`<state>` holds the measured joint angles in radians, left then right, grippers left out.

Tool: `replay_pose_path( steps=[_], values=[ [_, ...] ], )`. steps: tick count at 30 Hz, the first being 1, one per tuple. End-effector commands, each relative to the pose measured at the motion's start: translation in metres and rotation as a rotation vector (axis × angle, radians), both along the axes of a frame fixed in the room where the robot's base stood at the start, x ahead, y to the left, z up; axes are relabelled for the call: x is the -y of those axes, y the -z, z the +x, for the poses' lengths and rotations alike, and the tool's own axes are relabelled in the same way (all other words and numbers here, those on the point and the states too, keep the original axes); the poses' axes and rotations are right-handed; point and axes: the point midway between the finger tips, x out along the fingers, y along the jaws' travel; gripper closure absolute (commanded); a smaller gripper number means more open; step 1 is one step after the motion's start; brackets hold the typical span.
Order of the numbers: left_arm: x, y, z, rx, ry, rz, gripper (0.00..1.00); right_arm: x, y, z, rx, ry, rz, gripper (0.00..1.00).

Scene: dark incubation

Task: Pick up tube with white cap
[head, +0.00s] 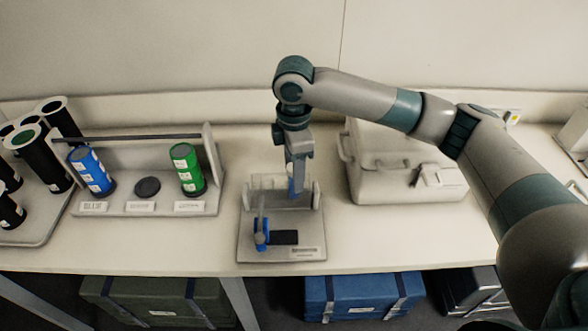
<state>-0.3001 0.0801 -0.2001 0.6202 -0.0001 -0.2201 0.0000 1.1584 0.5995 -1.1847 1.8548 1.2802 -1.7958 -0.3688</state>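My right gripper (297,182) points straight down over the back of a small grey stand (305,230) in the middle of the bench. Its fingers are seen almost edge-on, so whether they are open or shut is unclear. A clear upright rack part (268,183) stands beside the fingers. A small blue patch shows at the fingers, partly hidden by them. I cannot make out a white cap or whether a tube is between the fingers. My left gripper is not in view.
A grey rack (115,208) on the left holds a blue cylinder (90,170) and a green cylinder (187,169), with a dark round spot (147,187) between them. Black cylinders (40,155) stand at far left. A pale latched case (385,185) sits right of the stand. A blue lever (261,237) is on the stand.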

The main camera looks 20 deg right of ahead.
Motion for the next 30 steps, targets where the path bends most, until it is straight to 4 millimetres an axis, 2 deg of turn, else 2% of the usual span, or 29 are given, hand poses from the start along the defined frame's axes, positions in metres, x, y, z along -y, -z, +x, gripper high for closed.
replay_pose_path(
  steps=[11,17,23,30],
  values=[
    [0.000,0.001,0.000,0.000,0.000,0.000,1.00,0.000,-0.002,0.000,0.001,0.000,0.000,0.52],
    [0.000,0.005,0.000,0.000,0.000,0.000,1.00,0.000,-0.015,0.001,0.002,-0.001,0.002,0.52],
    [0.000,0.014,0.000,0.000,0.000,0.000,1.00,-0.001,-0.044,0.001,0.005,0.000,0.002,0.52],
    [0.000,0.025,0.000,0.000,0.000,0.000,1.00,-0.001,-0.092,0.001,0.005,-0.001,0.001,0.52]
  ],
)
